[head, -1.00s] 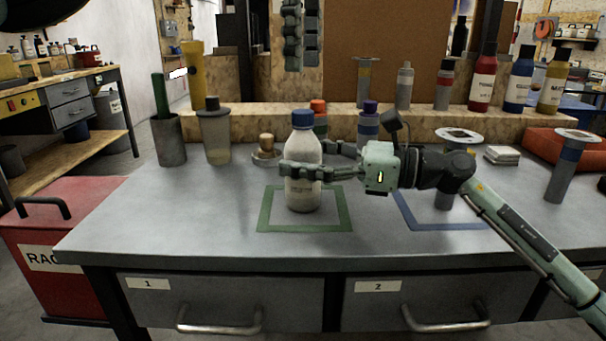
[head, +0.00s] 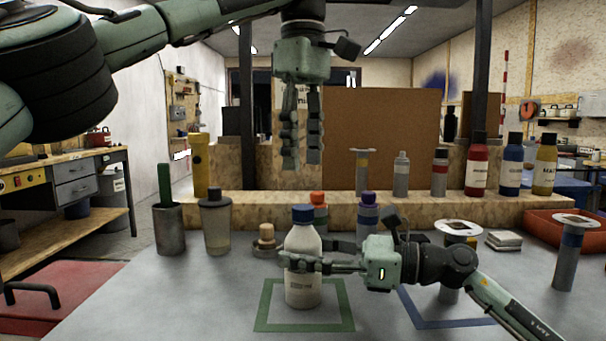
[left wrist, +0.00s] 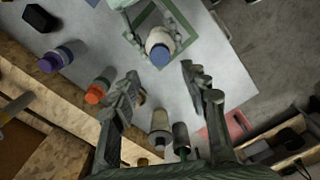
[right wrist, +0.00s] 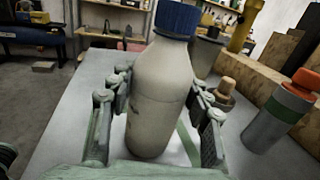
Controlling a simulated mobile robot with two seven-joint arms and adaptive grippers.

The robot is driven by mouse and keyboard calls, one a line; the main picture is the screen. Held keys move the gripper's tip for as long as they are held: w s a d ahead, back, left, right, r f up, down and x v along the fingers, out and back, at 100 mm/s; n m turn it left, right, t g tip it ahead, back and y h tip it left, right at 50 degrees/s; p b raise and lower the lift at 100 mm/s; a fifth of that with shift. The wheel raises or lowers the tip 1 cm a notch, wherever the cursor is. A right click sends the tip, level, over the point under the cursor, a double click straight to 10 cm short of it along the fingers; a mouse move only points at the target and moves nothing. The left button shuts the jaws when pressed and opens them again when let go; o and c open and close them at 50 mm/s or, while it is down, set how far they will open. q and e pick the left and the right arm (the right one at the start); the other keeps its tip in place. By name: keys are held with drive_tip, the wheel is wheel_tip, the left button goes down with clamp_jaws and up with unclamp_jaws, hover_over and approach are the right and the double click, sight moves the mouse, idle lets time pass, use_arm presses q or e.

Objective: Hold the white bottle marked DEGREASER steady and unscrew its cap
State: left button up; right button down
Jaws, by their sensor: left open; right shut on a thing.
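The white bottle (head: 303,283) with a blue cap (head: 303,214) stands upright within the green square outline (head: 345,313) on the grey bench. Its label is too small to read. My right gripper (head: 300,264) is shut around the bottle's body from the right; the right wrist view shows the bottle (right wrist: 160,95) between its fingers, with the blue cap (right wrist: 178,17) above and clear of them. My left gripper (head: 303,160) is open and empty, pointing down well above the cap. In the left wrist view the blue cap (left wrist: 160,55) is seen from above, beyond the left fingers (left wrist: 155,90).
Behind the bottle stand an orange-capped bottle (head: 318,214), a purple-capped bottle (head: 367,217) and a stopper-topped piece (head: 267,239). A cloudy dark-lidded container (head: 215,228) and a grey cup (head: 168,230) stand left. A blue outline (head: 450,322) lies right. The front bench is clear.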

sight(303, 207)
use_arm(q)
drive_tip(key=m, duration=1.6)
drive_tip(key=shift+f, duration=4.05)
drive_tip(key=shift+c, duration=0.2)
